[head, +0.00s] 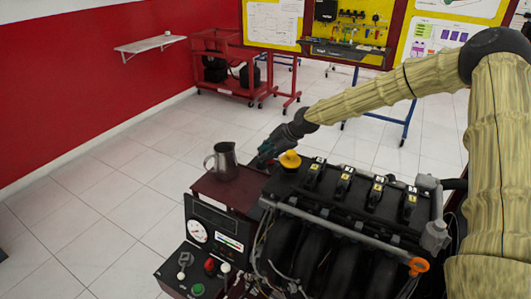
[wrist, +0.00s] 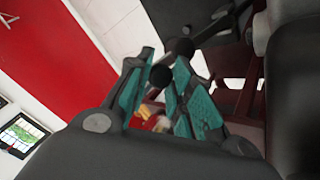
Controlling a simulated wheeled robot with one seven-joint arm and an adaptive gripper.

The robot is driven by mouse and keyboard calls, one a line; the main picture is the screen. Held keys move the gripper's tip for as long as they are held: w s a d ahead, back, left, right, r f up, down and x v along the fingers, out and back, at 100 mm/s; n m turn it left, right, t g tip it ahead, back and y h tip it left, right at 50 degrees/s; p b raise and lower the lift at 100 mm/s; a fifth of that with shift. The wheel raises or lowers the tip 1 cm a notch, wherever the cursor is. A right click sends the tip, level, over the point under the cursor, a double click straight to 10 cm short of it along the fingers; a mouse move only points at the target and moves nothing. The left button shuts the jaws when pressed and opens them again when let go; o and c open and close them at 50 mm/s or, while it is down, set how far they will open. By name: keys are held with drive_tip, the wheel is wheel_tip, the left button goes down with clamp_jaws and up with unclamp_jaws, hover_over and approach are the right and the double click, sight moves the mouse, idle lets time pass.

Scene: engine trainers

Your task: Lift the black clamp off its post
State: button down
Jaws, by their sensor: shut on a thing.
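My gripper (head: 266,152) reaches in from the right, low at the left end of the engine, between the metal jug and the yellow cap. In the wrist view its two teal-padded fingers (wrist: 163,78) are closed on a small dark rounded piece (wrist: 161,77), which I take to be the black clamp. Another dark knob and a dark bar show just beyond the fingertips. The clamp's post cannot be made out, and I cannot tell whether the clamp is on it. In the head view the clamp is hidden or too small to tell from the gripper.
A metal jug (head: 224,161) stands on the dark red box top (head: 213,190), close left of my gripper. A yellow cap (head: 290,159) is close on the right. The engine (head: 345,200) with several black coils fills the right. A control panel (head: 212,236) is below. Floor is clear at left.

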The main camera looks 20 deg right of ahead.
drive_tip(key=c, duration=1.2)
unclamp_jaws()
drive_tip(key=shift+s+f, duration=0.35)
drive_tip(key=shift+f, duration=0.4)
drive_tip(key=shift+w+r, duration=0.1)
drive_tip(key=shift+w, duration=0.1)
drive_tip(key=shift+r, duration=0.3)
drive_tip(key=v, duration=1.1)
drive_tip(key=shift+d+r, duration=0.25)
drive_tip(key=shift+d, duration=0.05)
drive_tip(key=shift+s, duration=0.1)
